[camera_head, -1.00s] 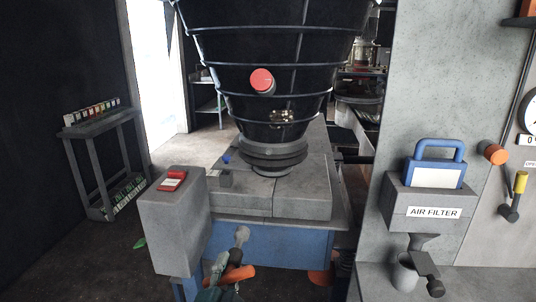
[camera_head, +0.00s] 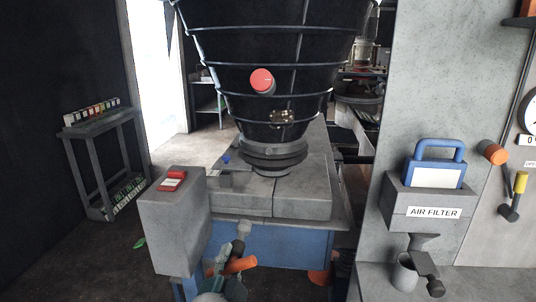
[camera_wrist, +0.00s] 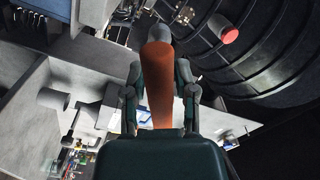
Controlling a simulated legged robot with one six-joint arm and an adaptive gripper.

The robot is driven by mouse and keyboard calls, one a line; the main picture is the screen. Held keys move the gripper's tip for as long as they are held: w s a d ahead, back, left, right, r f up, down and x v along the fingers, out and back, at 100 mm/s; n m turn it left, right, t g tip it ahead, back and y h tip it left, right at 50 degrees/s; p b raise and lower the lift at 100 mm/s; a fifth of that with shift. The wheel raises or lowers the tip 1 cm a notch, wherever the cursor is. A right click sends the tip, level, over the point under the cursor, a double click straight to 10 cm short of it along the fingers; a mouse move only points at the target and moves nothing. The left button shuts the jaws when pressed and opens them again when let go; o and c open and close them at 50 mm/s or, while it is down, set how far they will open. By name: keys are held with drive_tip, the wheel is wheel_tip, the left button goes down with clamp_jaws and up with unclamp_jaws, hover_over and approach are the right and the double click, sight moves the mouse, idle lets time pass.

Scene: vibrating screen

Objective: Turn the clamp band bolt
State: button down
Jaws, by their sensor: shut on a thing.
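My gripper (camera_wrist: 158,78) is shut on an orange handle (camera_wrist: 160,95) with a grey rounded end beyond the fingertips. In the head view the orange handle (camera_head: 240,265) is low, in front of the blue base of the screen machine, and my gripper there is partly cut off by the bottom edge. The black ribbed hopper (camera_head: 225,45) stands above, with a grey ringed collar (camera_head: 272,155) at its foot. A small brass-coloured fitting (camera_head: 282,117) sits on the hopper's lower front. The fitting also shows at the top of the wrist view (camera_wrist: 185,15). I cannot make out a clamp band bolt clearly.
A red round knob (camera_head: 262,80) sticks out from the hopper. A grey box with a red switch (camera_head: 172,181) stands left of the machine. The air filter holder (camera_head: 430,205) is on the right wall.

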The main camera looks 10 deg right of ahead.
drive_tip(key=x, duration=1.7)
drive_tip(key=shift+f, duration=0.15)
idle(6.2)
